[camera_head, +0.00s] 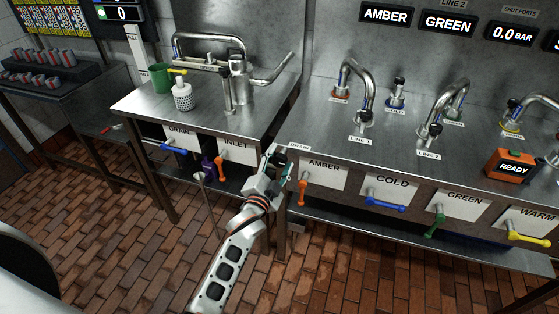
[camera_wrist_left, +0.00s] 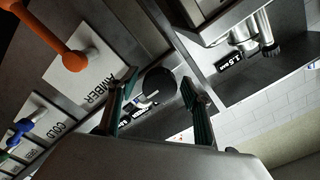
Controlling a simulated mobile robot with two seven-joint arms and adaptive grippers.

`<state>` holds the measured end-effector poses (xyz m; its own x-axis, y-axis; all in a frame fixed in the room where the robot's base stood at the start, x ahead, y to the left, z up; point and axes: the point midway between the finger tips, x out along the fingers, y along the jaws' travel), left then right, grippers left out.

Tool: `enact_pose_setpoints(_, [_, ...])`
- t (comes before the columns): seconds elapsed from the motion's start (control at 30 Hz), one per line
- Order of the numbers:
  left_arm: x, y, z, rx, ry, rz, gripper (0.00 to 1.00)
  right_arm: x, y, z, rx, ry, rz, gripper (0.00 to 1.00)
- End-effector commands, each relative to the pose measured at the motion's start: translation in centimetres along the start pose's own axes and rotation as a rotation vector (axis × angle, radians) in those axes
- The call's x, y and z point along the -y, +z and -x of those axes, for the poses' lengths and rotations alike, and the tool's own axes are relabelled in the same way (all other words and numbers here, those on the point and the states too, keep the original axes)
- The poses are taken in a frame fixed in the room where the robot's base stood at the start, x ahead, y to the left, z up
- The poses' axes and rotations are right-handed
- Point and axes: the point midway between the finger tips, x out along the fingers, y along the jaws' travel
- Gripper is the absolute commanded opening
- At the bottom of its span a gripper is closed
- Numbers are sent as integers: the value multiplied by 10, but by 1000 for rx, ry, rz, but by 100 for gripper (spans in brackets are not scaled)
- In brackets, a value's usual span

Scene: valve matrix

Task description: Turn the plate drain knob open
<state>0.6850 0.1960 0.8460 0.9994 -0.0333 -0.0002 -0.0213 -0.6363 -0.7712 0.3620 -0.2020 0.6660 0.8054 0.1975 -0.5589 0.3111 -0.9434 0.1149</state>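A small DRAIN label (camera_head: 299,147) is on the front edge of the right-hand counter. My left gripper (camera_head: 281,168) is just below and left of it in the head view, and hides what lies behind it there. In the left wrist view a dark round knob-like shape (camera_wrist_left: 158,83) shows between the two fingers of my left gripper (camera_wrist_left: 158,90). The fingers are apart, with gaps visible beside the dark shape; contact cannot be told. I cannot tell how the knob is turned. My right gripper is in neither view.
An orange AMBER lever (camera_head: 303,191) hangs just right of my gripper; it also shows in the wrist view (camera_wrist_left: 62,48). Blue COLD (camera_head: 378,203), green (camera_head: 435,222) and yellow (camera_head: 527,239) levers follow.

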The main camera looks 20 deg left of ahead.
Motion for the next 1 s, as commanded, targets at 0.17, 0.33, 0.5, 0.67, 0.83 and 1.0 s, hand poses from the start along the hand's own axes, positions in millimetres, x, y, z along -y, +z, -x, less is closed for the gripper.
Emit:
enact_pose_setpoints(0.17, [0,0,0,0,0,-1,49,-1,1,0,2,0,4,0])
enact_pose_setpoints(0.33, [-1,1,11,1,1,-2,49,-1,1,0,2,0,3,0])
enact_pose_setpoints(0.5, [-1,0,40,1,2,-1,49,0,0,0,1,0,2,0])
enact_pose_setpoints(0.67, [-1,1,73,2,2,-1,49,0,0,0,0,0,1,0])
enact_pose_setpoints(0.83, [-1,0,101,1,1,0,49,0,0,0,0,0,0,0])
enact_pose_setpoints(1.0, [0,0,116,-1,0,0,49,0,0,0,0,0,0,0])
